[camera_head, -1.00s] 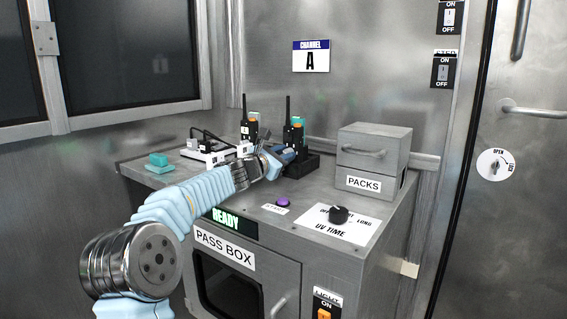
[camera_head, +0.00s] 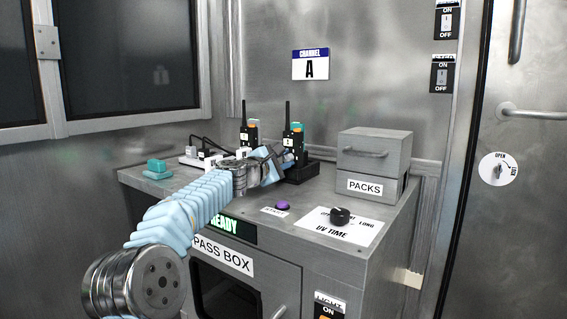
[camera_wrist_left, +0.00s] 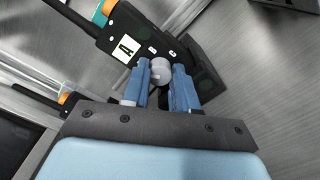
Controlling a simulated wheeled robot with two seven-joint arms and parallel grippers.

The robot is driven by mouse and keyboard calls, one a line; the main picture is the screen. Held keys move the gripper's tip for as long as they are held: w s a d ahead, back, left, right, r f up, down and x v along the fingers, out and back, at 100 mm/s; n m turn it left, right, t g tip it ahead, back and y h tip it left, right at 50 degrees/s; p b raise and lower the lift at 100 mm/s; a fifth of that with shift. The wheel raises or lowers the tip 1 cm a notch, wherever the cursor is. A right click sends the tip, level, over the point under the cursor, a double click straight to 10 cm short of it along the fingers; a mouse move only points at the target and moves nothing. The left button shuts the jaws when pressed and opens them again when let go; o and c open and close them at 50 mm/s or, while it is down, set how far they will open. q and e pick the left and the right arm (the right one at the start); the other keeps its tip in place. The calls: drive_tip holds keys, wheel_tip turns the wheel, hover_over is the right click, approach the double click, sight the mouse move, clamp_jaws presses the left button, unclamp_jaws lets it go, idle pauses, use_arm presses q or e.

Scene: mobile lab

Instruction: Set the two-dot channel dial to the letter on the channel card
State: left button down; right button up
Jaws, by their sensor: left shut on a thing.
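The channel card (camera_head: 310,64) on the back wall reads A. A black radio (camera_head: 292,141) with an orange and teal top stands in a dark holder on the bench. In the left wrist view this radio (camera_wrist_left: 130,30) shows a white window with the letter A and two pale dots beside it. My left gripper (camera_head: 281,156) is at the front of this radio. In the left wrist view its blue fingers (camera_wrist_left: 161,76) are shut on the round grey dial (camera_wrist_left: 161,68), one on each side. My right gripper is out of view.
A second radio (camera_head: 249,131) stands to the left, near white plugs on a power strip (camera_head: 195,160). A teal block (camera_head: 156,168) lies at the bench's left. A PACKS drawer box (camera_head: 375,160), a purple button (camera_head: 282,205) and a UV TIME knob (camera_head: 340,215) are on the right.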

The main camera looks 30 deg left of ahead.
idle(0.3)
use_arm(q)
drive_tip(key=c, duration=0.9)
unclamp_jaws()
drive_tip(key=shift+o, duration=0.2)
